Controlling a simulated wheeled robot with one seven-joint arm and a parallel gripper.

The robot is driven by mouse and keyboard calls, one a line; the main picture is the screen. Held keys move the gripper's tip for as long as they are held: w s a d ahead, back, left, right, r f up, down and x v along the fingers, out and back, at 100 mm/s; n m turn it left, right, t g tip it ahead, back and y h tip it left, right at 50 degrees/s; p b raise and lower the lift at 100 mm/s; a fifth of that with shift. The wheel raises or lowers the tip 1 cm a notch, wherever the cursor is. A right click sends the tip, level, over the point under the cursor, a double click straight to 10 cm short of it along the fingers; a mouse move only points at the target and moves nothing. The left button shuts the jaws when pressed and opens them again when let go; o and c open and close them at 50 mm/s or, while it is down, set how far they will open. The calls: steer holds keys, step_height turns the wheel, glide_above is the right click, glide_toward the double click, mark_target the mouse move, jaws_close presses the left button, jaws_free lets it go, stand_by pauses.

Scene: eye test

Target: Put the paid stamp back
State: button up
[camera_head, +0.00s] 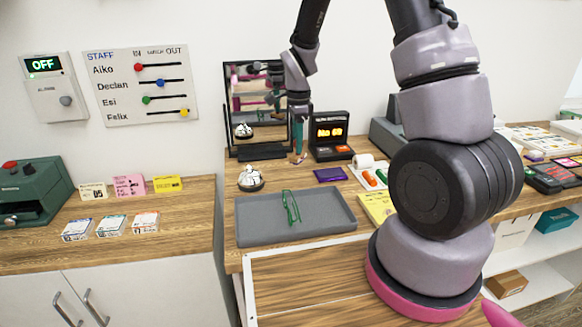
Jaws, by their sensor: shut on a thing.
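My gripper (298,154) hangs down in front of the mirror, over the back of the wooden counter, behind the grey tray. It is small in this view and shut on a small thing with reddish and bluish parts. I cannot make out whether this is the paid stamp, as the fingers partly hide it. A white holder (358,180) to its right carries a red piece (369,179) and a green piece (381,176), too small to identify. No PAID lettering is readable.
A grey tray (246,233) holds green glasses (291,206). The mirror (236,149) stands close behind. My arm hides part of the right counter.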

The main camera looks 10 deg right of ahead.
mark_target(297, 162)
steer(key=shift+f, duration=3.4)
steer(key=shift+f, duration=0.2)
steer(key=o, duration=1)
steer(key=shift+o, duration=0.2)
steer(key=shift+r, duration=0.1)
